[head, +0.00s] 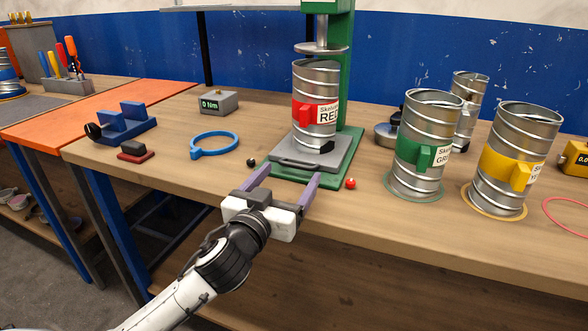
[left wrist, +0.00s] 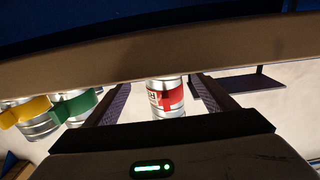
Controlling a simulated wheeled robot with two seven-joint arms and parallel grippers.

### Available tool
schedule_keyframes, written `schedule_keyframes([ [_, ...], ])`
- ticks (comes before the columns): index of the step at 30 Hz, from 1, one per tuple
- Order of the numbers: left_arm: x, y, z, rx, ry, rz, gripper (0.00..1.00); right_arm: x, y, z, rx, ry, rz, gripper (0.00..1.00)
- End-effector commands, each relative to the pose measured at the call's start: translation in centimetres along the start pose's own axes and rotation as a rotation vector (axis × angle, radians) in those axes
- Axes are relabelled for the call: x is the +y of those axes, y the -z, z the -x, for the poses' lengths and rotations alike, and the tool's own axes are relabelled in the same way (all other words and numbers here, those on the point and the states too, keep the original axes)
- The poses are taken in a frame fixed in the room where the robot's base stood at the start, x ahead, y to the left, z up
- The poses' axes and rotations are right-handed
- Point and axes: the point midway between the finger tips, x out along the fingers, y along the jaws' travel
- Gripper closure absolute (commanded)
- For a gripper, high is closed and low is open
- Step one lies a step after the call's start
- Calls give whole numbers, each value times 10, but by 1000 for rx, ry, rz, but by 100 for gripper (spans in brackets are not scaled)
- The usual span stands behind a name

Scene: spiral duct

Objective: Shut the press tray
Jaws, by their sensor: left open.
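The grey press tray (head: 342,150) juts toward me from the base of the green press (head: 343,70). A silver spiral duct with a red band (head: 316,85) stands upright on it, below the round press plate (head: 320,48), with a gap between. The duct also shows between my fingers in the left wrist view (left wrist: 167,98). My left gripper (head: 288,176) is open and empty at the table's front edge. Its two purple fingers point at the tray front, one on each side; I cannot tell whether they touch it. My right gripper is not in view.
A green-banded duct (head: 412,130) and a yellow-banded duct (head: 500,175) stand to the right. A red ball-shaped knob (head: 350,183) lies beside the right finger. A blue ring clamp (head: 214,143) and a grey gauge box (head: 218,102) lie left. The tabletop between them is clear.

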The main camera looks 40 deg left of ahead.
Motion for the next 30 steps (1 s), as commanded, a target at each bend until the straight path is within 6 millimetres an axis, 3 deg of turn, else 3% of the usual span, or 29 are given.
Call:
schedule_keyframes([
  [6,0,0,-26,1,-1,0,22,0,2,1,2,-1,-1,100],
  [17,0,0,-32,-1,-1,-1,22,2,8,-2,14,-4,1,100],
  [25,0,0,-31,-1,-2,0,66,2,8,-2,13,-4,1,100],
  [30,-9,0,-36,0,13,1,70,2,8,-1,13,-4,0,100],
])
